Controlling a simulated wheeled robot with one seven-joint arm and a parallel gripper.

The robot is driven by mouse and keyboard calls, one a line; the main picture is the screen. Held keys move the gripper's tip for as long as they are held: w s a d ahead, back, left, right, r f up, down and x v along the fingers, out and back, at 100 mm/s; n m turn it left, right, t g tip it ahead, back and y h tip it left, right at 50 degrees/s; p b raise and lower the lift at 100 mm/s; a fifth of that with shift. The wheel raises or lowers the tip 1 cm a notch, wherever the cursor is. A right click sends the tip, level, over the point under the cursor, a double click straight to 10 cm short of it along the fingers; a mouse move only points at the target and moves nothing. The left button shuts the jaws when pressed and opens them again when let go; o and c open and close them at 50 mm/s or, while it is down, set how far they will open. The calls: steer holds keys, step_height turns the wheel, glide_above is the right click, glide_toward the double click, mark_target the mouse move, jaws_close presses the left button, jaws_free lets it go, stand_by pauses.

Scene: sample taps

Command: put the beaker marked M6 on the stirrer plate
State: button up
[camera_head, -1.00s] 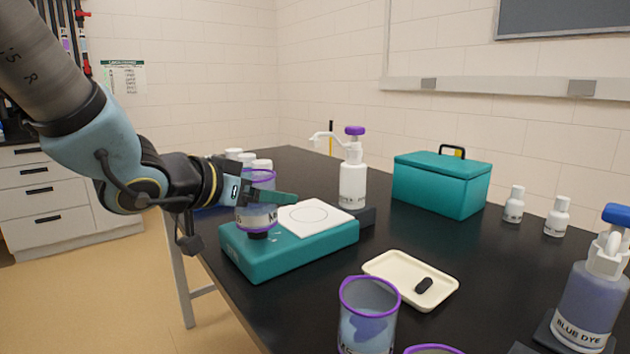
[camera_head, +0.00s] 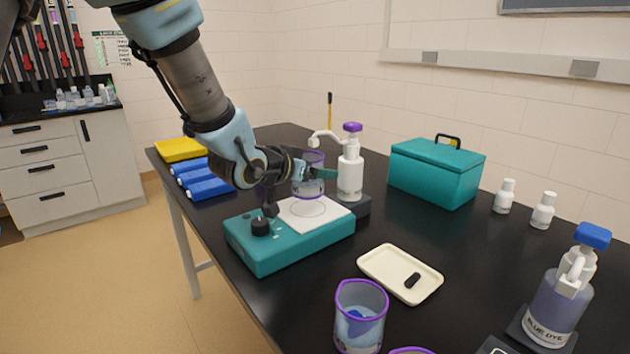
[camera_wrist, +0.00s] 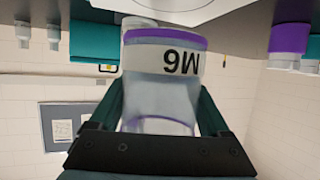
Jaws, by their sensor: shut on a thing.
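In the head view my gripper (camera_head: 310,176) holds the beaker (camera_head: 308,188) upright over the white top of the teal stirrer plate (camera_head: 290,250). The beaker appears slightly above the white top; I cannot tell for sure whether it touches. My fingers and wrist hide part of it.
A white pump bottle (camera_head: 350,170) stands close behind the plate. A cream tray (camera_head: 375,263) with a dark stir bar and another purple-rimmed beaker (camera_head: 360,315) stand in front.

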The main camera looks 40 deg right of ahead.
mark_target(315, 185)
steer(key=shift+f+p, duration=0.35)
steer(key=shift+f, duration=1.35)
steer(key=shift+f, duration=0.15)
steer(key=o, duration=1.3)
